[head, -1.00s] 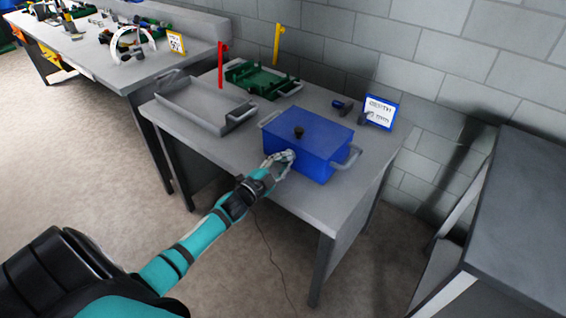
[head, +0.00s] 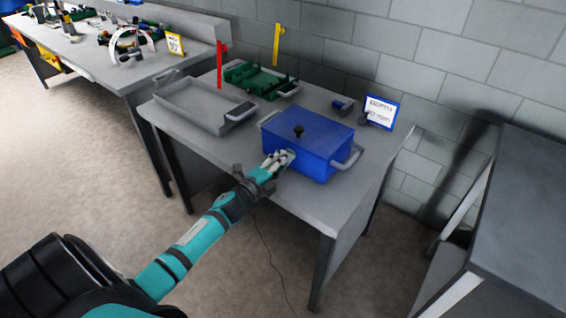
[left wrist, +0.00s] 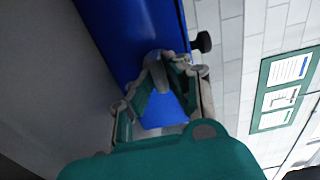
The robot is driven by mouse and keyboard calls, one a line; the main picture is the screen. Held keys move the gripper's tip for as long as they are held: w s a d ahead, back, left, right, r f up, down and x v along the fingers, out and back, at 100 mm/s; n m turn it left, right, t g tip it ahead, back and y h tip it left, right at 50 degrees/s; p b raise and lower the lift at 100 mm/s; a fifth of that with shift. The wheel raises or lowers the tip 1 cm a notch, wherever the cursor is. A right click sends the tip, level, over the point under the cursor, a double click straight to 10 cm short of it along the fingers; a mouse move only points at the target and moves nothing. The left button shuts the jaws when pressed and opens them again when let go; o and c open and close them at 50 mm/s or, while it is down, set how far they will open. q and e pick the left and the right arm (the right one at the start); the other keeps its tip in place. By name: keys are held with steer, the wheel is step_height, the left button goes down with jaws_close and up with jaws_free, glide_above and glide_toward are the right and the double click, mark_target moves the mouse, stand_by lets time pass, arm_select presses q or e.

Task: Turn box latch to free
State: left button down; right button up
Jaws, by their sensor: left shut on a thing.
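The blue box (head: 315,150) with a lid, a black knob (head: 298,131) on top and grey side handles stands on the grey table. My left gripper (head: 284,158) is at the box's front face, near its left end. In the left wrist view the gripper (left wrist: 160,72) is shut on a small grey latch (left wrist: 154,60) on the blue front face (left wrist: 120,40). The fingers cover most of the latch, so its turn angle is hard to tell. The right gripper is not in view.
Another bench (head: 515,215) stands at the right. The table's front left part is clear.

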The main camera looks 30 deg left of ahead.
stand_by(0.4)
arm_select(q)
steer(key=c, duration=1.3)
jaws_free()
steer(key=s, duration=0.8)
steer(key=s+a, duration=0.1)
steer(key=s, duration=0.3)
steer(key=shift+f, duration=0.1)
